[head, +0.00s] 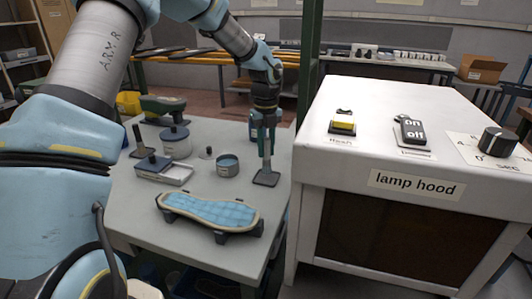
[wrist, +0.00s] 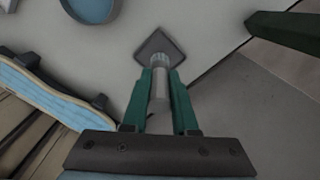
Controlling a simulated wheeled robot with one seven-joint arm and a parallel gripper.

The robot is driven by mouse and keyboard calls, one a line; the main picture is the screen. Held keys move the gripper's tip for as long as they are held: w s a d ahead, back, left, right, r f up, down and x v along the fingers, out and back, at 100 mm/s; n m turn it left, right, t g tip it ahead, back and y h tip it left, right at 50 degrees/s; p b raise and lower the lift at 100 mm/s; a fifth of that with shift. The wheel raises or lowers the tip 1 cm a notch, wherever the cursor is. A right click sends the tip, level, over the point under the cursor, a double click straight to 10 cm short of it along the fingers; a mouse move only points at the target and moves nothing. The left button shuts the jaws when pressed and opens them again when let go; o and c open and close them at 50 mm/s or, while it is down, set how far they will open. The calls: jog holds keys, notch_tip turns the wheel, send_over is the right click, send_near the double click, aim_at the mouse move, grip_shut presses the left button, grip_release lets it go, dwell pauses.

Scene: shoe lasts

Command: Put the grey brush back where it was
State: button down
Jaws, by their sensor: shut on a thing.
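My gripper (head: 267,146) is at the right side of the grey table, pointing down. Its green fingers, also in the wrist view (wrist: 160,98), are shut on the grey brush (wrist: 158,88), a pale upright rod between them. Below the brush is a dark grey square plate (head: 266,179), seen in the wrist view (wrist: 158,47) at the brush's far end. I cannot tell whether this plate is a stand or part of the brush, or whether the brush touches it. The fingers hide much of the brush.
A blue shoe sole (head: 208,212) rests on dark supports at the table's front. A round pot with blue contents (head: 228,167) stands left of my gripper. A grey tin (head: 176,143) and a tray (head: 178,174) are farther left. The white lamp hood (head: 330,170) stands close on the right.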

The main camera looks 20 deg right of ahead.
jog(key=shift+f, duration=1.1)
jog(key=shift+f, duration=0.15)
jog(key=c, duration=0.7)
grip_release()
